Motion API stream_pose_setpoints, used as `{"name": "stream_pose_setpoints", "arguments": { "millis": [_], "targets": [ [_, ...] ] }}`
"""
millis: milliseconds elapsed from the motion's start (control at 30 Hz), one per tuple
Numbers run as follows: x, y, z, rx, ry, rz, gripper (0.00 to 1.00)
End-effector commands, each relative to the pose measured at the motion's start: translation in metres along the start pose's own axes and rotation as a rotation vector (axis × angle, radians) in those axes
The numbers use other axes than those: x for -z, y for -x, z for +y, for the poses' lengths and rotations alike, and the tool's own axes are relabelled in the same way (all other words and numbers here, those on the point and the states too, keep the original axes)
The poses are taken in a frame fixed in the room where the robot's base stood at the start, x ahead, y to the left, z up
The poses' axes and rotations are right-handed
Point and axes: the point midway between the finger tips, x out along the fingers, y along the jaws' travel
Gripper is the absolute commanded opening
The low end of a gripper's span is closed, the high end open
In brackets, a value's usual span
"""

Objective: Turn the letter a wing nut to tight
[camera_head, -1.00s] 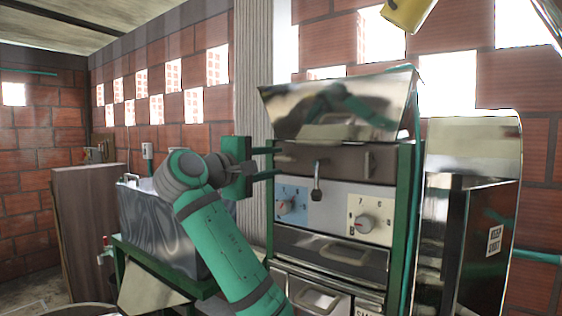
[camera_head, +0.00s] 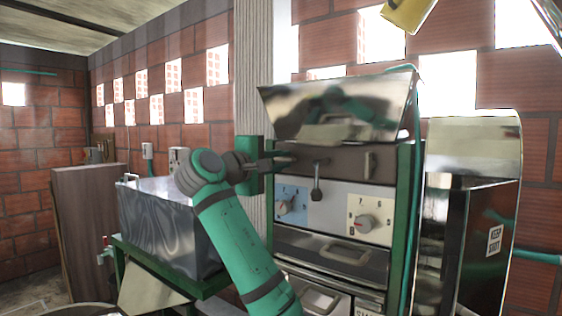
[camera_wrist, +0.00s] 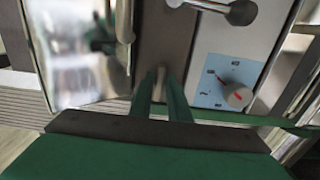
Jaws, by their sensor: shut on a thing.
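The machine's front has a dark brown strip (camera_head: 338,162) above its control panels. My gripper (camera_head: 292,159) reaches the left end of this strip. In the wrist view, my gripper (camera_wrist: 160,95) has its two green fingers close together on either side of a small pale upright piece, the wing nut (camera_wrist: 159,77), on the brown strip. Its lower part is hidden by the fingers, and no letter on it can be read. A similar upright piece (camera_head: 369,165) shows at the strip's right end.
A dark lever (camera_head: 316,184) hangs just right of my gripper. Below are a blue panel with a knob (camera_head: 287,205) and a pale panel with a knob (camera_head: 365,222). A tilted metal lid (camera_head: 340,108) overhangs above. A metal tank (camera_head: 170,230) stands left.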

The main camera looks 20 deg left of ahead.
Motion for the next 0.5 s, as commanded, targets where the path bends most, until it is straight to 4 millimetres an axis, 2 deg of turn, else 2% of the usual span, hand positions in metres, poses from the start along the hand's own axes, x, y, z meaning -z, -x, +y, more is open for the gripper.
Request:
{"name": "stream_pose_setpoints", "arguments": {
  "millis": [267, 500],
  "targets": [
    [0.0004, 0.0, -0.0014, 0.001, -0.07, 0.0, 0.0],
    [0.0012, 0.0002, -0.0028, 0.003, -0.242, 0.001, 0.0]
  ]
}}
